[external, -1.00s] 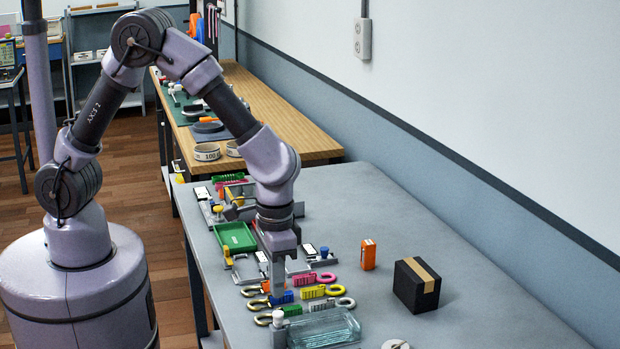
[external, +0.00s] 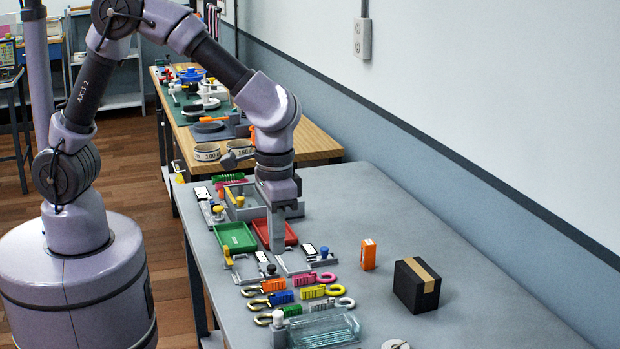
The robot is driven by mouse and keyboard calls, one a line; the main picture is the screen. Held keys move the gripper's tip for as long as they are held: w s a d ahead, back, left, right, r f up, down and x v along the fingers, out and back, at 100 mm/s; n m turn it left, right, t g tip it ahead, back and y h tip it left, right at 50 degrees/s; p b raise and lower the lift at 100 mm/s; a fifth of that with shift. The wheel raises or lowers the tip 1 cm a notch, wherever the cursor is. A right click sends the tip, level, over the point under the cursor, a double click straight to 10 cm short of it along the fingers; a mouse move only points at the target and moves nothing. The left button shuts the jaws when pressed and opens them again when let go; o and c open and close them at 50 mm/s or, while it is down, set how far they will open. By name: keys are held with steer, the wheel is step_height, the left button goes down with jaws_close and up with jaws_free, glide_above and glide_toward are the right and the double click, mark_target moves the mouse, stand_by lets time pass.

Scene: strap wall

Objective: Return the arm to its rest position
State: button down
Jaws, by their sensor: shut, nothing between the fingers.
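My gripper (external: 277,240) points straight down above the grey table (external: 440,285). Its fingers are shut with nothing between them. Its tip shows in front of the red tray (external: 268,233), to the right of the green tray (external: 236,237). I cannot tell the exact height of the tip above the table. My arm is bent, with its elbow raised at the top of the picture.
Several coloured padlock-like pieces, including a pink one (external: 305,280) and a blue one (external: 281,297), lie in front of my gripper. A glass tray (external: 323,329) is nearest. An orange box (external: 368,254) and black box (external: 416,285) stand right. The table's right side is mostly clear.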

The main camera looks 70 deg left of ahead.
steer(key=s+a+r+m+t+y+b, duration=0.1)
steer(key=s+a+b, duration=0.4)
steer(key=a, duration=0.6)
steer(key=s+a+r+m+t+y+b, duration=0.1)
steer(key=s+a+r+m+t+b, duration=0.2)
steer(key=s+a, duration=0.7)
steer(key=shift+a+r+t+b, duration=0.3)
steer(key=shift+a+t+b, duration=0.6)
steer(key=shift+a, duration=0.2)
steer(key=shift+s, duration=0.1)
